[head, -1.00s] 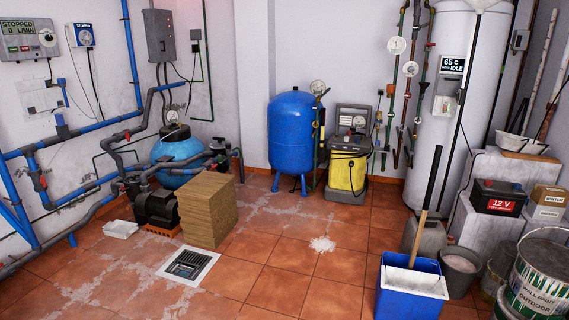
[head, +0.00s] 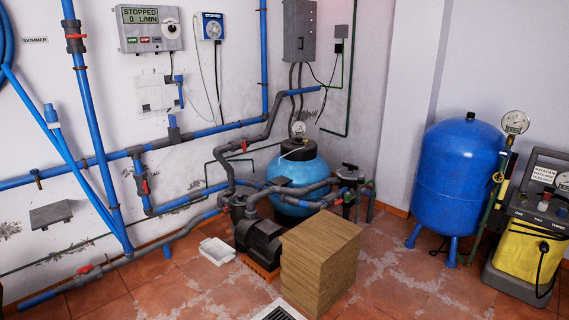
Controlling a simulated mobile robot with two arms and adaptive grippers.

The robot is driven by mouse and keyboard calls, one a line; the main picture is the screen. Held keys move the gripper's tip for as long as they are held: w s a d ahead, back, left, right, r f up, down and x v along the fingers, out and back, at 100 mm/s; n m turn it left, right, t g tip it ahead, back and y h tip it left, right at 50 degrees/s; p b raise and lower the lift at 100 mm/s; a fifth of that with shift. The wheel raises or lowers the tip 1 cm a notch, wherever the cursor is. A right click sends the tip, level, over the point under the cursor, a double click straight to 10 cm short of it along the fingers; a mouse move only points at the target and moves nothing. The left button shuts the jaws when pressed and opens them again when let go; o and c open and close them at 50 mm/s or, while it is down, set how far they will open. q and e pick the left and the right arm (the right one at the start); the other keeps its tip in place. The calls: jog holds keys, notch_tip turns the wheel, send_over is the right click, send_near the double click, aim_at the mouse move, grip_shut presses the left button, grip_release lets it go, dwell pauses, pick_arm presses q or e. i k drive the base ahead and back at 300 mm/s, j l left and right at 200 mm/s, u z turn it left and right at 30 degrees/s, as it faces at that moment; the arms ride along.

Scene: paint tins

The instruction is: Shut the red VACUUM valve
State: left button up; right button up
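Several red valve handles show on the pool pipework at left. One red valve (head: 75,36) is on the upright blue pipe at top left, right of a SKIMMER label (head: 35,40). Another red valve (head: 145,186) is on a short upright pipe below the control panel. A third red handle (head: 85,269) is on the low pipe near the floor. A small red handle (head: 243,146) sits on the grey pipe above the pump. I can read no VACUUM label, so I cannot tell which valve it is. Neither gripper is in view.
A white tray (head: 217,251) lies left of the pump. A blue pressure tank (head: 458,180) stands at right.

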aim_at(84, 269)
jog(key=i+u, duration=0.2)
jog(key=i, duration=0.55)
jog(key=i+u, duration=0.25)
jog(key=i, duration=0.5)
jog(key=i+l+u, duration=0.2)
jog(key=i, duration=0.55)
jog(key=i+j+z, duration=0.1)
jog(key=i+z, duration=0.25)
jog(key=i, duration=0.15)
jog(key=i+j+z, duration=0.2)
jog(key=i+z, duration=0.2)
jog(key=i, duration=0.15)
jog(key=i+j+z, duration=0.35)
jog(key=i+u, duration=0.1)
jog(key=u, duration=2.95)
